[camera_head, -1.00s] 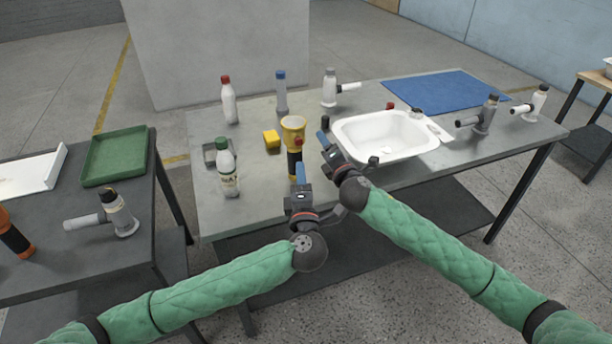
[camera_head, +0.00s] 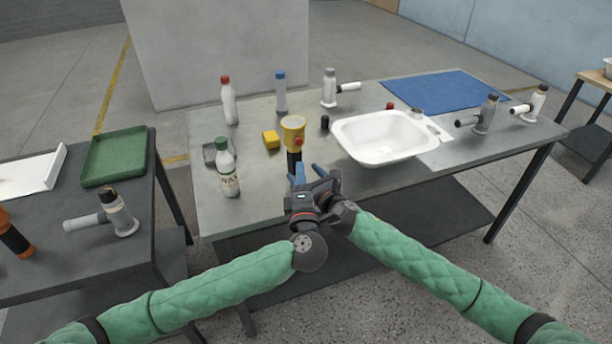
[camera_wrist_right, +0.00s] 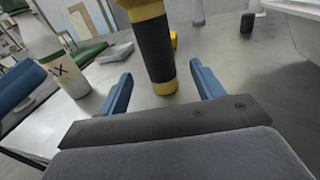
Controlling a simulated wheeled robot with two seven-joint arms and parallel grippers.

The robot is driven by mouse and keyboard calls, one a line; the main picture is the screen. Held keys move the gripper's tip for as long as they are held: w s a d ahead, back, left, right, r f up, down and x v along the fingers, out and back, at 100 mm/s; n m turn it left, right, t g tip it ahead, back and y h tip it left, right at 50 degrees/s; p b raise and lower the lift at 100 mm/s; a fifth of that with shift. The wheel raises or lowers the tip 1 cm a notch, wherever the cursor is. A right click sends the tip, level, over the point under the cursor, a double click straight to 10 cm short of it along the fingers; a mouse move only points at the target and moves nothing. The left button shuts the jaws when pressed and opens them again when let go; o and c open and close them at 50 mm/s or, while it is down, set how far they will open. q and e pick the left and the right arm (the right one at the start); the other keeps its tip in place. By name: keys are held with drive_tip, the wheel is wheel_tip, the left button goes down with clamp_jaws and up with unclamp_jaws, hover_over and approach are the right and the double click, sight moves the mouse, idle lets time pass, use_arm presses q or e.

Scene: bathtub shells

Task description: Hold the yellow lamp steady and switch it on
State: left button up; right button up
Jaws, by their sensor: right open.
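The yellow lamp (camera_head: 293,124) stands upright on the grey table, with a yellow head, a dark handle and a red button on its side. In the right wrist view, its dark handle (camera_wrist_right: 154,48) and yellow foot appear between the two blue fingers of my right gripper (camera_wrist_right: 160,70). Those fingers are apart, with gaps on both sides of the lamp. In the head view, my right gripper (camera_head: 321,172) is close beside my left gripper (camera_head: 299,174), both in front of the lamp. The left jaw opening is not clear. The lamp's head is cut off in the wrist view.
A green-capped bottle (camera_head: 228,172) stands left of the lamp, and a yellow block (camera_head: 271,140) lies behind-left. A white basin (camera_head: 385,151) and a small black cylinder (camera_head: 325,122) are to the right. More bottles stand at the back.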

sight(292, 161)
drive_tip(key=shift+x, duration=3.8)
drive_tip(key=c, duration=1)
use_arm(q)
drive_tip(key=shift+c, duration=0.7)
use_arm(e)
drive_tip(key=shift+c, duration=0.9)
use_arm(q)
clamp_jaws()
